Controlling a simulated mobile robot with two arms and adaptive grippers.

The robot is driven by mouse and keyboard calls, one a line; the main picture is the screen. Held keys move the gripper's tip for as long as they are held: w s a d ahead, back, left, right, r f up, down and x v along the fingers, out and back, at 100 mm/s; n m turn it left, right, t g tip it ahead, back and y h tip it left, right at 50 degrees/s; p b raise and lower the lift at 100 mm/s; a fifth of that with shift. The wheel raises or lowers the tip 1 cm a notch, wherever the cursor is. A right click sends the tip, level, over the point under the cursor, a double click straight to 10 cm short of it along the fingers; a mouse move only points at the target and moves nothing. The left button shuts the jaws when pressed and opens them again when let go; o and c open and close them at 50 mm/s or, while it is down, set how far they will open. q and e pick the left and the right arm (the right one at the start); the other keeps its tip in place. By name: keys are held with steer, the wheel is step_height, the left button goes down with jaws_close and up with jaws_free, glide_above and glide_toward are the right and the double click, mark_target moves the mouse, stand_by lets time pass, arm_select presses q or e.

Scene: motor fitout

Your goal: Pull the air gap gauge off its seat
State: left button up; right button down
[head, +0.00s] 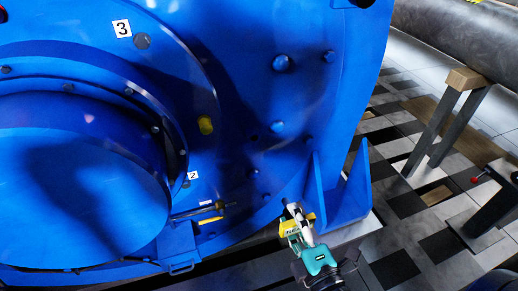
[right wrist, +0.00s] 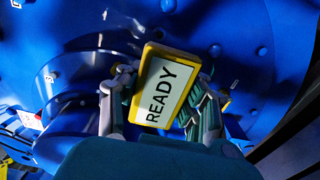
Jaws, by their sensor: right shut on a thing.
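The air gap gauge, a yellow-framed box with a pale panel reading READY, is between the fingers of my right gripper in the right wrist view (right wrist: 160,92). In the head view the gauge (head: 289,229) is a small yellow shape at the lower right of the blue motor (head: 235,60). My right gripper (head: 300,222) is shut on it, one finger on each side. The gauge is tilted in the right wrist view. Its seat is hidden, and I cannot tell whether the gauge touches it. My left gripper is not in view.
A blue bracket foot (head: 340,190) stands just right of my right gripper. A yellow-tipped rod (head: 208,220) and a yellow plug (head: 205,125) are on the motor. A grey trestle (head: 447,125) stands at the right on the tiled floor.

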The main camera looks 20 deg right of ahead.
mark_target(299, 229)
steer(key=s+b, duration=0.1)
steer(key=s, duration=0.2)
steer(key=shift+s+d+f, duration=0.1)
steer(key=shift+s, duration=0.1)
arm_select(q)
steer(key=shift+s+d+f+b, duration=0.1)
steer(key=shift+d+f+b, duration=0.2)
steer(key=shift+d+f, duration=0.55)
arm_select(e)
steer(key=shift+s, duration=0.25)
